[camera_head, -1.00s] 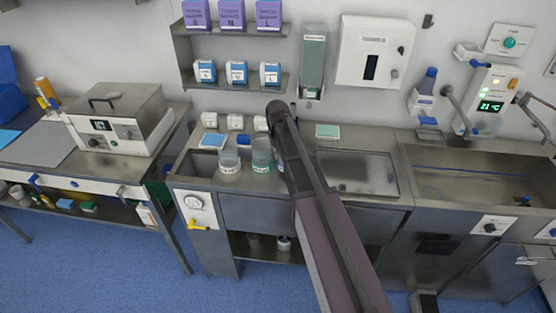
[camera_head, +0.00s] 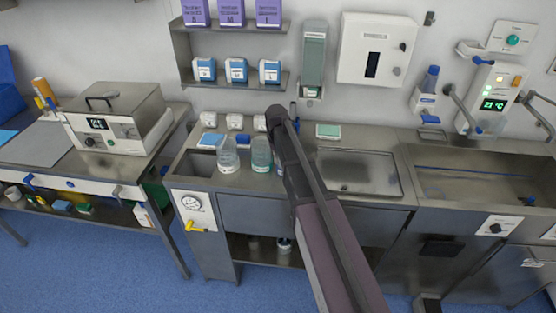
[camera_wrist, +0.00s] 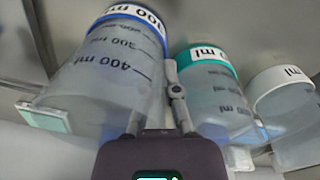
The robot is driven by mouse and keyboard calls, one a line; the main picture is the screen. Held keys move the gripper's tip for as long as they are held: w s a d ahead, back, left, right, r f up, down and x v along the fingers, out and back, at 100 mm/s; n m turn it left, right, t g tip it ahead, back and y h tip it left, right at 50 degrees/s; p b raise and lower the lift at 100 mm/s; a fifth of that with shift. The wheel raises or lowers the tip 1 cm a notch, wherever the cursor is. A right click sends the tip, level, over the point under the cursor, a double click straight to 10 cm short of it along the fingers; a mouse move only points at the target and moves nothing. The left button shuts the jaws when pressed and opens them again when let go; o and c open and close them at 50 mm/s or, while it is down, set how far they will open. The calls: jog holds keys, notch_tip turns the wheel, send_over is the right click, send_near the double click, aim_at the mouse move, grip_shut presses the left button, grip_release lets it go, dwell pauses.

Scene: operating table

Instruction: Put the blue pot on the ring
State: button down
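In the wrist view the blue pot (camera_wrist: 95,75) is a clear beaker with a blue band and dark ml marks. I cannot make out a ring.
The green pot (camera_head: 261,153) and the white pot (camera_head: 228,155) stand close beside my arm on the steel counter. A pale pad (camera_head: 328,131) lies behind, right of my arm. A sink (camera_head: 480,185) is at the right. Shelves and dispensers line the wall.

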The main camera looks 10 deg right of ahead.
jog(key=shift+f, duration=0.15)
jog(key=c, duration=1.3)
grip_release()
jog(key=o, duration=0.5)
notch_tip(320, 180, up, 12)
jog(key=p, duration=1.2)
jog(key=shift+a, duration=0.15)
jog(key=s+d, duration=0.2)
jog(key=s, duration=2.1)
jog(key=shift+s+m, duration=0.4)
